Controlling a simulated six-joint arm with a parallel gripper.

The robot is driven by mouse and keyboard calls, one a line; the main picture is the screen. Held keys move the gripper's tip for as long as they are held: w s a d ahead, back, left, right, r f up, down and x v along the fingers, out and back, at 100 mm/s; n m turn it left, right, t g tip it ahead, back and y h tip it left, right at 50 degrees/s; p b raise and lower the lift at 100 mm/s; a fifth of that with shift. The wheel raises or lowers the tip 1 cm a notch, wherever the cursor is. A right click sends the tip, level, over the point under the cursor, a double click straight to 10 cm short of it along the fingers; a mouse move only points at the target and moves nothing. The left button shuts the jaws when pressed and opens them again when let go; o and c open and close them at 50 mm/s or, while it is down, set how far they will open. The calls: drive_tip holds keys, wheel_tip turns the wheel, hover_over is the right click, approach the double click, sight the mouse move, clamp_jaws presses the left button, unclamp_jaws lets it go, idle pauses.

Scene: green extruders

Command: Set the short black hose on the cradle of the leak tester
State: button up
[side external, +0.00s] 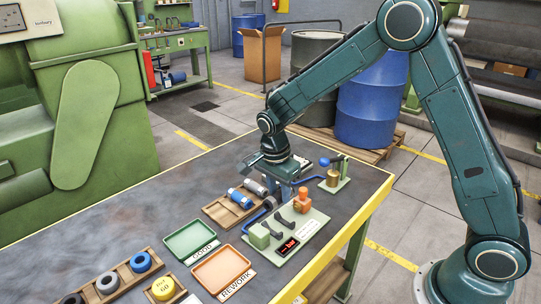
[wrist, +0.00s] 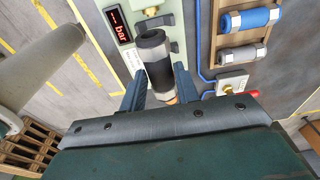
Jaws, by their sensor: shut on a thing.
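My gripper (side external: 288,190) is low over the back part of the table, just beyond the leak tester. In the wrist view its two blue fingers (wrist: 160,80) are shut on the short black hose (wrist: 153,52), one finger on each side.
A wooden rack (side external: 222,219) beside the tester holds a blue hose (side external: 240,197) and a grey hose (side external: 256,187). A green GOOD tray (side external: 190,238) and an orange REWORK tray (side external: 222,270) stand in front. A small brass fitting stand (side external: 333,178) is near the right edge.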

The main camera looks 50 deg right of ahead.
drive_tip(key=shift+f, duration=4.2)
drive_tip(key=o, duration=0.9)
drive_tip(key=shift+o, duration=0.2)
drive_tip(key=r, duration=0.4)
drive_tip(key=a+r, duration=0.1)
drive_tip(key=r, duration=0.8)
drive_tip(key=shift+a+r, duration=0.1)
drive_tip(key=shift+a, duration=0.25)
drive_tip(key=shift+r, duration=0.25)
